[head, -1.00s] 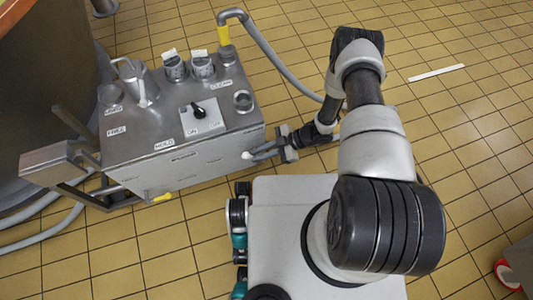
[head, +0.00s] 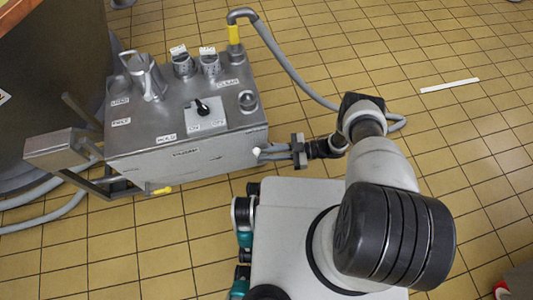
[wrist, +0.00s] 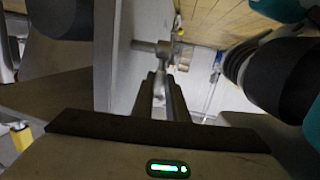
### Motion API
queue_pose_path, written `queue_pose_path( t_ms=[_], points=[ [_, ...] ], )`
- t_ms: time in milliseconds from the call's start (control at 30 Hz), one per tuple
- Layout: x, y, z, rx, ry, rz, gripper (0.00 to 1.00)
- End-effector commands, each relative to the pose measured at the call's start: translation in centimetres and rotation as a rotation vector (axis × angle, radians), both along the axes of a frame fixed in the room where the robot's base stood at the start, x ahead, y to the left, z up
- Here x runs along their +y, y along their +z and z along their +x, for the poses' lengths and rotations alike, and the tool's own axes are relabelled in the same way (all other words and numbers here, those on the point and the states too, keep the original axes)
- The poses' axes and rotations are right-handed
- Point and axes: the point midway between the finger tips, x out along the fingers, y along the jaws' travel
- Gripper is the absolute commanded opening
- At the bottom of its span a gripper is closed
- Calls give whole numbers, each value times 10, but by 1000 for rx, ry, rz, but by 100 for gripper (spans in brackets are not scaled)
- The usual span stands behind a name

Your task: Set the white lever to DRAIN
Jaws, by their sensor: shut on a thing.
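The white lever (head: 256,151) shows only as a small white tip at the right end of the metal box's front face in the head view. My gripper (head: 264,153) reaches it from the right, its fingers shut around the lever at the tip. In the wrist view the two dark fingers (wrist: 161,95) point away from me and are closed on a thin pale piece. The lever's shaft is mostly hidden by the fingers. A label (head: 185,152) on the front face is too small to read, so I cannot tell the lever's setting.
The metal box (head: 150,135) carries a black-handled switch (head: 202,107), knobs, a metal jug (head: 145,75) and labels on top. A grey hose (head: 290,70) loops behind my arm. Tiled floor to the right is mostly clear.

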Motion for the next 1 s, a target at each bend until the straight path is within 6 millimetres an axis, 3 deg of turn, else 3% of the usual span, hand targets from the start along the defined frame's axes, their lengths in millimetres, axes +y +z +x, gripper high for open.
queue_pose_path(
  t_ms=[367, 400, 500, 1000],
  points=[
    [1, 0, -1, 3, 0, 6, 0],
    [1, 0, -1, 3, 0, 6, 15],
    [1, 0, -1, 3, 0, 6, 31],
    [3, 0, 0, 2, 0, 5, 32]
  ],
)
